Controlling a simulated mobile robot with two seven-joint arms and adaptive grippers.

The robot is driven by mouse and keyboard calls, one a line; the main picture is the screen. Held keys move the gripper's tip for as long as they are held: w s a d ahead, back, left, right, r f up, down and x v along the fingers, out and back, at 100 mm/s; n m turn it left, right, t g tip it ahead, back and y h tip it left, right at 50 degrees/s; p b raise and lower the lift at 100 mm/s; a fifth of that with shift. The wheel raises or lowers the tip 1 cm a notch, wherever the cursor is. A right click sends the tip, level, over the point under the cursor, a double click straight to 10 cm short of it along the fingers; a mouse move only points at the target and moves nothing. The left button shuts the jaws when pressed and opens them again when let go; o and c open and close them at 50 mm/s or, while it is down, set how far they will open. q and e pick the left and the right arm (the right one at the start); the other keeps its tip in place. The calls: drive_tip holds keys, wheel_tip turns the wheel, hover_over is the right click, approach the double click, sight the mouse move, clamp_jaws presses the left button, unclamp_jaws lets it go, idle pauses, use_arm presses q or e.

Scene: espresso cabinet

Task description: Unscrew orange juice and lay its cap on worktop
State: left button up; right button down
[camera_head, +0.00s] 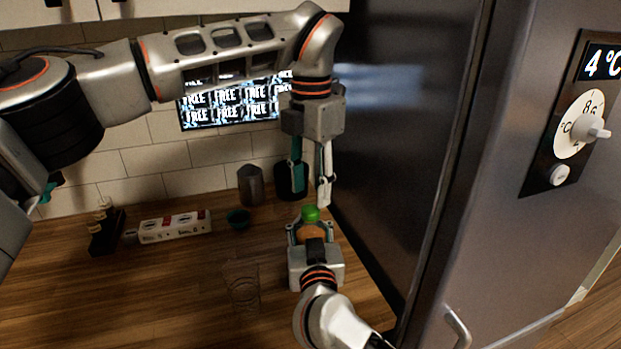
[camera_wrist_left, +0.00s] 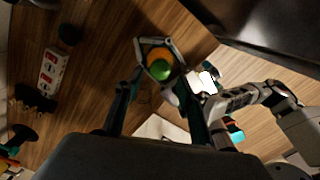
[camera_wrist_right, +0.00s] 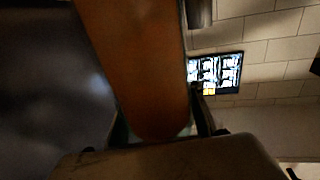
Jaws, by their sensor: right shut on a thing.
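The orange juice bottle (camera_head: 312,231) with its green cap (camera_head: 311,213) stands upright above the worktop (camera_head: 185,290), near the tall dark panel. My right gripper (camera_head: 311,235) is shut on the bottle's body from the front. The bottle fills much of the right wrist view (camera_wrist_right: 140,70). My left gripper (camera_head: 312,193) points down above the cap, fingers apart and empty, not touching it. In the left wrist view the cap (camera_wrist_left: 160,69) shows beyond and between the open fingers. The bottle's base is hidden, so I cannot tell whether it touches the worktop.
A white power strip (camera_head: 174,227), a small dark cup (camera_head: 238,219) and a small rack (camera_head: 105,232) are to the left. A grey canister (camera_head: 250,185) stands by the wall. A clear glass (camera_head: 242,287) is front left. The dark fridge side (camera_head: 400,130) bounds the right.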

sight(311, 209)
use_arm(q)
drive_tip(key=m, duration=0.1)
drive_tip(key=r+m, duration=0.1)
drive_tip(key=m, duration=0.3)
drive_tip(key=shift+r, duration=0.3)
drive_tip(key=m, duration=0.2)
drive_tip(key=r+m, duration=0.1)
drive_tip(key=m, duration=0.1)
drive_tip(key=shift+m, duration=0.3)
drive_tip(key=shift+f, duration=3.9)
clamp_jaws()
drive_tip(key=n, duration=1.1)
drive_tip(key=shift+r+n, duration=0.1)
drive_tip(key=shift+n, duration=0.2)
